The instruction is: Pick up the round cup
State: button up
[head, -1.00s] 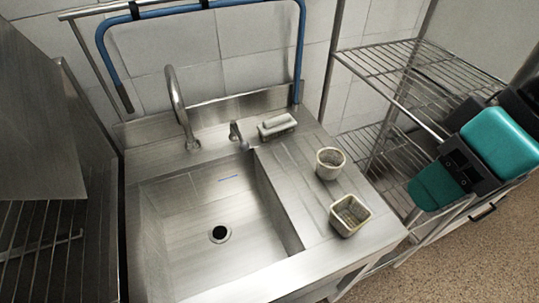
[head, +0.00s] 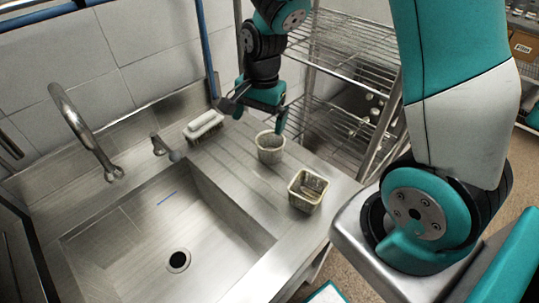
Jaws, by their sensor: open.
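The round cup (head: 270,148) is a small pale, round perforated basket. It stands upright on the steel drainboard right of the sink. A square perforated basket (head: 308,190) stands in front of it, a little to the right, apart from it. My gripper (head: 258,108) is open, above and just behind the round cup, near its rim. One finger reaches left toward the brush and the other hangs beside the cup's far right side. I cannot tell whether it touches the cup. Nothing shows between the fingers.
A scrubbing brush (head: 204,127) lies at the back of the drainboard. The sink basin (head: 150,235) is empty, with a tap (head: 85,130) and a small lever (head: 163,148) behind it. Wire shelves (head: 345,45) stand behind my arm. The drainboard's front right is clear.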

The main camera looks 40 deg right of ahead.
aim_at(270, 146)
jog(key=d+f+m, duration=0.1)
jog(key=f, duration=0.1)
jog(key=w+d+f+m, duration=0.1)
jog(key=f, duration=0.1)
jog(key=d+f+m+h, duration=0.1)
jog(key=d+f, duration=0.1)
jog(key=f, duration=0.1)
jog(key=shift+w+d+f+m, duration=0.1)
jog(key=shift+w+m, duration=0.2)
jog(key=shift+m, duration=0.1)
jog(key=shift+w+d+f+p, duration=0.1)
jog(key=shift+f+p, duration=0.2)
jog(key=shift+f, duration=1.2)
jog(key=shift+d+f+p, duration=0.1)
jog(key=shift+f+p, duration=0.2)
jog(key=shift+f, duration=1.15)
jog(key=c, duration=0.8)
